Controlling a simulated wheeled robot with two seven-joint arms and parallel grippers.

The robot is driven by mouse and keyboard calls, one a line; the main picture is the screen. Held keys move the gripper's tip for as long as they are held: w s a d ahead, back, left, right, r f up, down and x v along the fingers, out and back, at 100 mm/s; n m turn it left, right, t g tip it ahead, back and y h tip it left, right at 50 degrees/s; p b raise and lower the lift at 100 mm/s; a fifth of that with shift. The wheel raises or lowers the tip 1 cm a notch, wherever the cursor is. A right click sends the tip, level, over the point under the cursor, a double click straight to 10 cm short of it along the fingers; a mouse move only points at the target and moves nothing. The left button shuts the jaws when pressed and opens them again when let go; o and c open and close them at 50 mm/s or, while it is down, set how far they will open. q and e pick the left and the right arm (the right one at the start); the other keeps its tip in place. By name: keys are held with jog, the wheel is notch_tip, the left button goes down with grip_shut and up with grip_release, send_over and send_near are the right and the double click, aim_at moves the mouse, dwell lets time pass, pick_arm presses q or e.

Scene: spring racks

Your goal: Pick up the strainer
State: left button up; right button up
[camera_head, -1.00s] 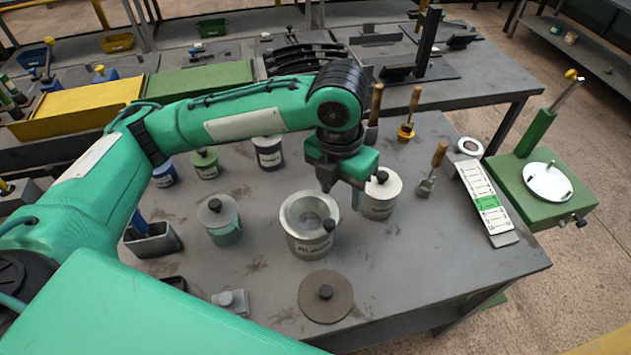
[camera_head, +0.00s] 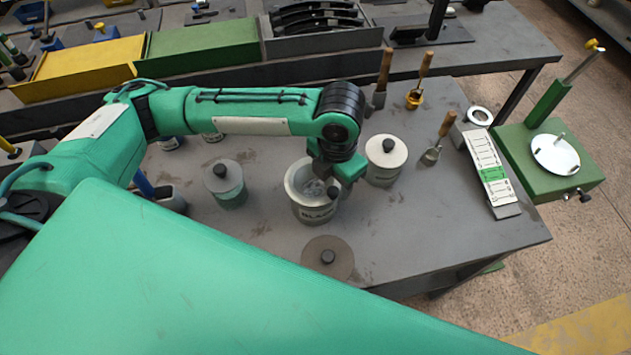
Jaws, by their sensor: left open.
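The open grey pot marked BLACK (camera_head: 313,213) stands upright on the table. A pale round piece, which looks like the strainer (camera_head: 314,188), sits inside it, and a black knob (camera_head: 333,192) shows at the pot's right rim. My left gripper (camera_head: 331,182) is open, pointing down over the right side of the pot. Its fingertips are small and partly hidden, so I cannot tell whether they touch the knob. A round grey lid with a black knob (camera_head: 343,268) lies flat on the table in front of the pot. My right gripper is not in view.
A lidded white pot (camera_head: 384,169) stands close to the right of my gripper, and a lidded grey pot (camera_head: 229,199) to the left. Wooden-handled tools (camera_head: 439,142) stand behind right. A white chart card (camera_head: 489,172) lies near the right edge. The table's front right is clear.

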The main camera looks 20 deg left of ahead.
aim_at(333, 190)
pick_arm(q)
jog(key=shift+w+f+p, duration=0.1)
jog(key=shift+f+p, duration=0.2)
jog(key=shift+f, duration=1.4)
jog(key=shift+c, duration=0.2)
grip_shut()
jog(key=shift+r, duration=0.1)
